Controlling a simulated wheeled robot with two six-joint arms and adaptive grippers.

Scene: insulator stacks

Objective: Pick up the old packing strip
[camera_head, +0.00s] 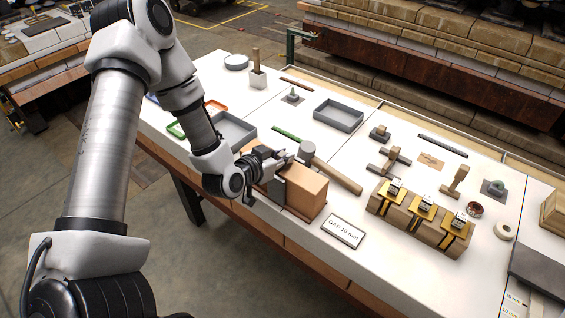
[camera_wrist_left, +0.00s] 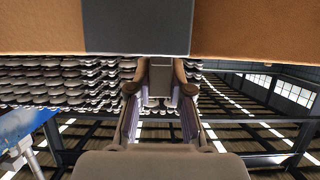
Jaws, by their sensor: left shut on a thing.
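My left gripper (camera_head: 286,158) reaches in from the left in the head view, low over the top of a brown block assembly (camera_head: 306,190) at the table's front edge. In the left wrist view its fingers (camera_wrist_left: 160,85) are closed around a small pale grey piece, which looks like the end of the old packing strip (camera_wrist_left: 160,72). A wide dark grey band (camera_wrist_left: 137,25) lies between two brown faces just beyond the fingertips. The fingers hide most of the strip, and I cannot tell whether it is clear of the block. My right gripper is not in view.
A wooden-handled mallet (camera_head: 335,175) lies just right of the gripper. A "GAP 10 mm" sign (camera_head: 343,231) stands in front. Grey trays (camera_head: 338,115), several tools and a yellow-marked wooden fixture (camera_head: 420,218) occupy the white table (camera_head: 290,245). A green strip (camera_head: 287,133) lies behind the gripper.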

